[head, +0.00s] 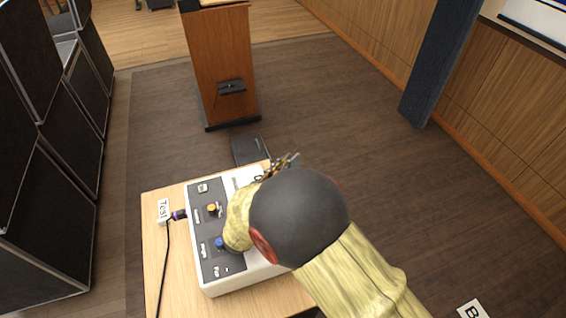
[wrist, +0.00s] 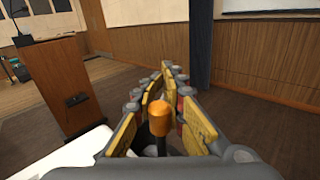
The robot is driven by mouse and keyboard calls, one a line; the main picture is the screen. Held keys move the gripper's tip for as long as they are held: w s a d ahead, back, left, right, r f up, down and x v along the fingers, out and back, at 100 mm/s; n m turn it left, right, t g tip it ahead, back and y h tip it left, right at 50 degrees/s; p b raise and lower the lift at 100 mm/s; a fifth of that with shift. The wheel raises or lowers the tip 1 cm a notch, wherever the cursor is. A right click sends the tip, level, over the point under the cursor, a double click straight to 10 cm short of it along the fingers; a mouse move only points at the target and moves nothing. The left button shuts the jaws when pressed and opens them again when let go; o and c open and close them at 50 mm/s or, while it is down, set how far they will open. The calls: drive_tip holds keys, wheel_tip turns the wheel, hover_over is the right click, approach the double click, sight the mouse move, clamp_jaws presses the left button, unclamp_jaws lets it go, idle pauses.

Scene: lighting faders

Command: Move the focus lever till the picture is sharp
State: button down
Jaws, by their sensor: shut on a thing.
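A white and grey control box (head: 208,265) stands on a small wooden table. Its left side shows an orange knob (head: 211,208) and a blue knob (head: 220,242); my arm hides much of its right side. My gripper (head: 284,165) is over the box's far right part. In the wrist view, an orange-capped lever (wrist: 158,118) stands between the yellow finger pads of my gripper (wrist: 160,90), which is shut on it. I cannot read a label for this lever. Part of a projection screen (head: 540,18) shows at the upper right; its sharpness cannot be told.
The wooden table (head: 160,265) carries a "Test" card (head: 163,210) and a cable plugged into the box. A wooden lectern (head: 222,65) stands beyond. Black cabinets (head: 45,190) are at left, a dark pillar (head: 437,65) at right.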

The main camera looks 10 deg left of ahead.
drive_tip(key=shift+w+a+p, duration=0.1)
drive_tip(key=shift+p, duration=0.3)
drive_tip(key=shift+w+a+f+n+g+p, duration=0.25)
drive_tip(key=shift+w+n+g+p, duration=0.15)
drive_tip(key=shift+p, duration=0.4)
drive_tip(key=shift+r, duration=0.1)
drive_tip(key=c, duration=1.9)
unclamp_jaws()
drive_tip(key=v, duration=1.2)
